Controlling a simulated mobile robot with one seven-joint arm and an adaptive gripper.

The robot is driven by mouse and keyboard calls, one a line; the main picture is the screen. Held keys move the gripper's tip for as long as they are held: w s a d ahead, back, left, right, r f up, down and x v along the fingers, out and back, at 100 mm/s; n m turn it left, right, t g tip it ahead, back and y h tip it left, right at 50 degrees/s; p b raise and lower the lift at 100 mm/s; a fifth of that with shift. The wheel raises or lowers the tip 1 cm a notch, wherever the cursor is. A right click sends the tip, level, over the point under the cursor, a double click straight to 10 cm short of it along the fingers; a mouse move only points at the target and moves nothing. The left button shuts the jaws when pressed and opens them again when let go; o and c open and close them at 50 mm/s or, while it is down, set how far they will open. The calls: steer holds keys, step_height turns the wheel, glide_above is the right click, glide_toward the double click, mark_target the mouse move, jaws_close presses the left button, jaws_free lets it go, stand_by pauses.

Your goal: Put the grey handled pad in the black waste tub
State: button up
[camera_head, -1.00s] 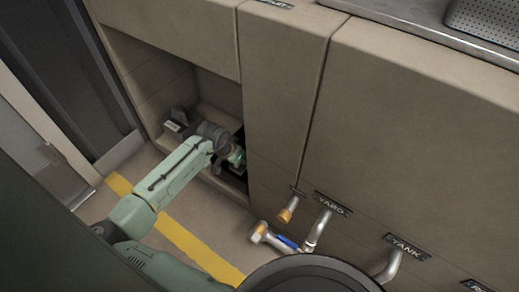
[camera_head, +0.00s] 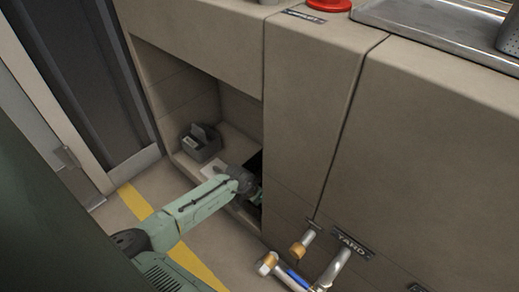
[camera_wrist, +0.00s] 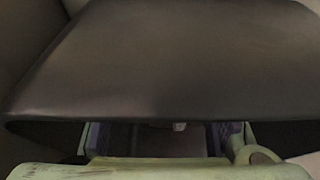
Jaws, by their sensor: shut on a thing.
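My gripper (camera_head: 258,195) is low inside the open recess, at its right side, and is partly hidden by my wrist and the recess edge. In the wrist view a broad, smooth dark grey-brown slab (camera_wrist: 165,70) fills most of the picture, close to the camera. It looks like the grey handled pad, held in my shut gripper; its handle and the fingertips cannot be made out clearly. No black waste tub can be clearly made out in the views now.
A grey caddy (camera_head: 201,143) with a raised part stands on the recess floor, left of my gripper. The beige cabinet front (camera_head: 310,110) bounds the recess on the right. Pipe fittings (camera_head: 302,246) stick out lower right. A yellow stripe (camera_head: 135,200) crosses the floor.

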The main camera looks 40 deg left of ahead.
steer(key=o, duration=0.8)
steer(key=shift+o, duration=0.2)
steer(key=shift+r, duration=0.1)
steer(key=p+v, duration=0.3)
steer(key=v, duration=0.9)
steer(key=shift+p, duration=0.4)
